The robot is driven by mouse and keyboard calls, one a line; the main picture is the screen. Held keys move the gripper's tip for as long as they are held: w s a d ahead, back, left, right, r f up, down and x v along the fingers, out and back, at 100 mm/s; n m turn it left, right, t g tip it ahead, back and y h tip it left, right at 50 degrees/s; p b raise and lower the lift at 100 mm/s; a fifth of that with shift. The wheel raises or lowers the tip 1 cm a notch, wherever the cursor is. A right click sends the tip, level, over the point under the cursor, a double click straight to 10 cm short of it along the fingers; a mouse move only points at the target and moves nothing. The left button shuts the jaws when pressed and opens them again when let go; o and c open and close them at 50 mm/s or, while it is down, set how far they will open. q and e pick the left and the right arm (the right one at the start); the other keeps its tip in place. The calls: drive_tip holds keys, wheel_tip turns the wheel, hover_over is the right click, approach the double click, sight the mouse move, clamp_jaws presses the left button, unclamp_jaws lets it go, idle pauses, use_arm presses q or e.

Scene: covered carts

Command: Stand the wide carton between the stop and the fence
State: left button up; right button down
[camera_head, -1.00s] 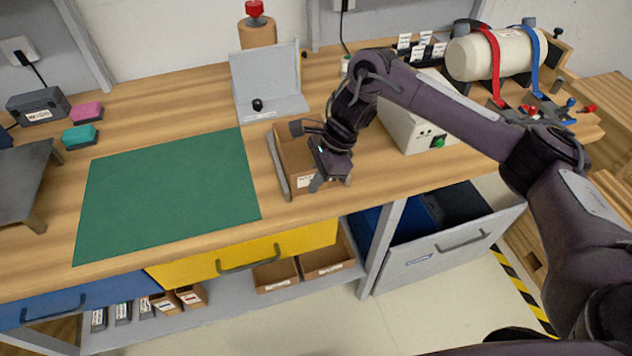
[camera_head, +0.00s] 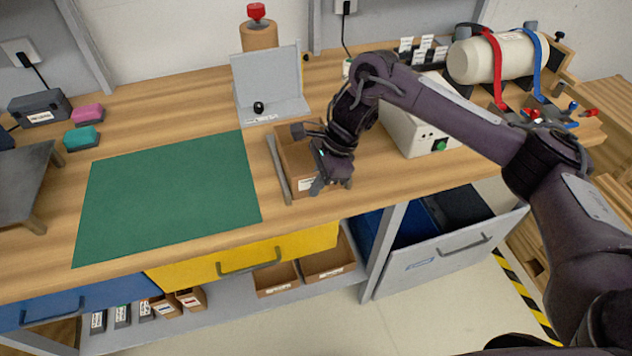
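A brown cardboard box (camera_head: 296,158), which looks like the wide carton, is on the bench right of the green mat, with a white label low on its front. A thin grey bar (camera_head: 279,168) runs along its left side; it may be the fence or the stop, I cannot tell which. My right gripper (camera_head: 331,184) points down over the box's right front part and hides much of it. Its fingers are dark and partly hidden, so I cannot tell whether they are open or touch the box. My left gripper is not in view.
The green mat (camera_head: 170,195) is bare. A grey angle plate with a black knob (camera_head: 268,88) stands behind the box. A cream device with a green button (camera_head: 417,130) stands right of my gripper. A strapped cream cylinder (camera_head: 495,54) is at the back right. An open drawer (camera_head: 440,258) juts out below.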

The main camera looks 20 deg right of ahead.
drive_tip(key=shift+f+b, duration=0.3)
drive_tip(key=c, duration=1.6)
unclamp_jaws()
drive_tip(key=shift+o, duration=0.2)
drive_tip(key=v, duration=0.7)
drive_tip(key=shift+d+r+p, duration=0.2)
drive_tip(key=shift+r+p, duration=0.1)
drive_tip(key=shift+r, duration=0.05)
